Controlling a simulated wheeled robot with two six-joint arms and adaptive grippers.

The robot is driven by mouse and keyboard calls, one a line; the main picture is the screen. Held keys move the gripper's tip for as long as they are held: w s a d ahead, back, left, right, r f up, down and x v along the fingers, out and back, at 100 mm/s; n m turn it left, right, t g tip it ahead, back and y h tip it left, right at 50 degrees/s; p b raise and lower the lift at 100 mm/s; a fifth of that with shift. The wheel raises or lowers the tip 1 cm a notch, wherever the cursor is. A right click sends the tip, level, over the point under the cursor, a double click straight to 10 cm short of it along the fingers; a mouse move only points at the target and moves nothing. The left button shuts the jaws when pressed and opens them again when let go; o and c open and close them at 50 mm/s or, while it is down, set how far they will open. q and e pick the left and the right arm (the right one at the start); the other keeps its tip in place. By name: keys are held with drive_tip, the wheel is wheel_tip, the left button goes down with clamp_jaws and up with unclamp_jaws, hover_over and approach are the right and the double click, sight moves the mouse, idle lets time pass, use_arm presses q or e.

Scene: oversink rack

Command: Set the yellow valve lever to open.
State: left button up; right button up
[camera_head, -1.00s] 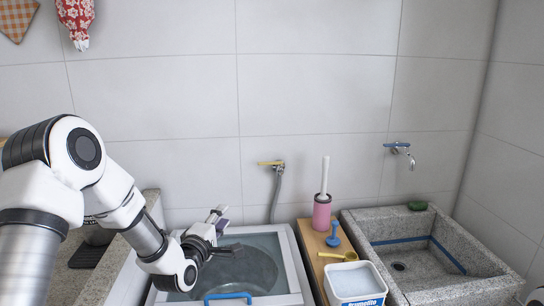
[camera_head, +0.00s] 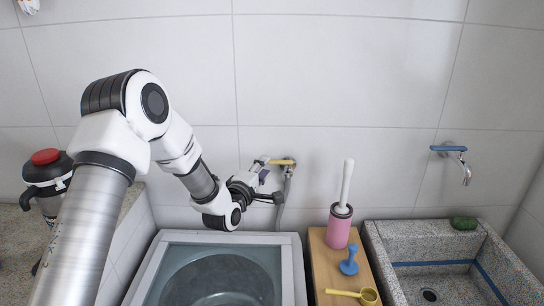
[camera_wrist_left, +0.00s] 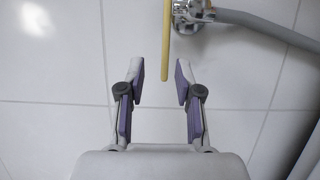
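The yellow valve lever (camera_head: 281,162) lies about horizontal on a metal valve on the back wall, with a grey hose below it. In the left wrist view the lever (camera_wrist_left: 166,40) runs down the picture from beside the metal valve body (camera_wrist_left: 190,14). My left gripper (camera_head: 270,181) is beside the valve, partly overlapping the lever in the head view. In the left wrist view the gripper (camera_wrist_left: 160,82) is open and empty, and the lever's free end appears between its fingertips. I cannot tell how far in depth it reaches. My right gripper is not in view.
A washer tub (camera_head: 215,275) stands below the valve. To its right, a wooden stand (camera_head: 322,262) holds a pink brush holder (camera_head: 339,228), a blue plunger-like item (camera_head: 349,264) and a yellow scoop (camera_head: 358,296). A stone sink (camera_head: 395,245) and blue-handled tap (camera_head: 448,148) are farther right.

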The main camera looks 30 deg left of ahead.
sight(270, 163)
use_arm(q)
drive_tip(key=w, duration=0.3)
drive_tip(key=w+p, duration=0.1)
drive_tip(key=w, duration=0.1)
drive_tip(key=shift+a+f, duration=0.4)
drive_tip(key=shift+w+f, duration=0.1)
drive_tip(key=shift+w, duration=0.15)
drive_tip(key=shift+s+d+r, duration=0.1)
drive_tip(key=shift+s+r, duration=0.15)
drive_tip(key=shift+s, duration=0.15)
clamp_jaws()
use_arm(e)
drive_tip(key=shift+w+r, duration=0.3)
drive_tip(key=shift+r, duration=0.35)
